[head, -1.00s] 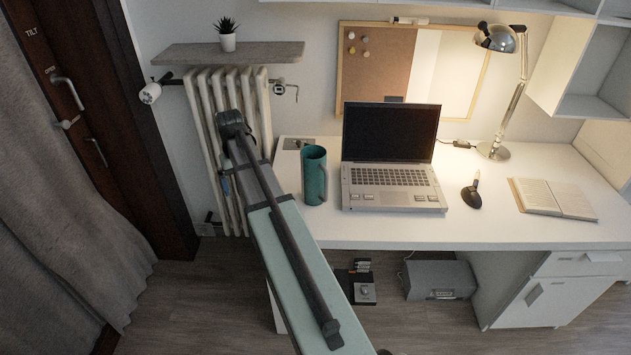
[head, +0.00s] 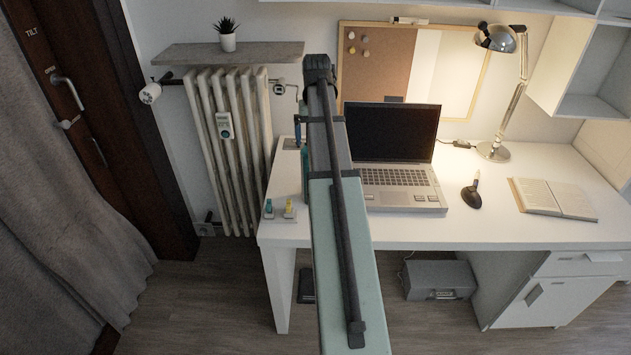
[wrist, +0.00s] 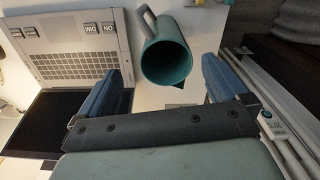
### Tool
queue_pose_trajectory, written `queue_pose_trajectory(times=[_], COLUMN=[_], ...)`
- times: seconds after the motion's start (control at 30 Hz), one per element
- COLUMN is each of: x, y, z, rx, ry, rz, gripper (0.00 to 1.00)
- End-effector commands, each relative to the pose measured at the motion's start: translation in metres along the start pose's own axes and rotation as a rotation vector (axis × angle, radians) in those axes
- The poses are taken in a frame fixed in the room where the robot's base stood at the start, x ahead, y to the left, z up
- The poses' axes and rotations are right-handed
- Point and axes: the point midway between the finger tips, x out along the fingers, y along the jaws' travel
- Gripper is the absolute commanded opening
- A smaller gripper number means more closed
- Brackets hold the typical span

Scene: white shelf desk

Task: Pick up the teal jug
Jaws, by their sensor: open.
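The teal jug (wrist: 166,58) shows in the wrist view, its round mouth facing the camera and its grey handle at the upper left. In the head view it is almost wholly hidden behind my arm; only a teal sliver (head: 305,178) shows at the arm's left edge. My gripper (wrist: 163,72) is open, its blue fingers wide apart. In the wrist view the jug appears between and beyond the fingertips, with a visible gap on both sides. I see no contact.
The open laptop (head: 400,186) stands on the white desk (head: 450,230), just right of my arm. Two small items (head: 289,209) are at the desk's front left corner. A lamp (head: 494,150), dark mouse-like object (head: 471,195) and open book (head: 553,198) lie farther right. The radiator (head: 235,170) is left.

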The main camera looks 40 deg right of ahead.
Motion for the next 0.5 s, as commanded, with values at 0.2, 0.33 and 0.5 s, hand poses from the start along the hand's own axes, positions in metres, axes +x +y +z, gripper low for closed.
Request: queue_pose_trajectory(times=[0.2, 0.33, 0.5], x=[0.036, 0.052, 0.064], y=[-0.001, -0.001, -0.001], z=[0.001, 0.000, -0.001], rx=[-0.001, -0.001, -0.001], ry=[-0.003, -0.002, 0.000], rz=[0.000, 0.000, 0.000], gripper=[1.00, 1.00, 1.00])
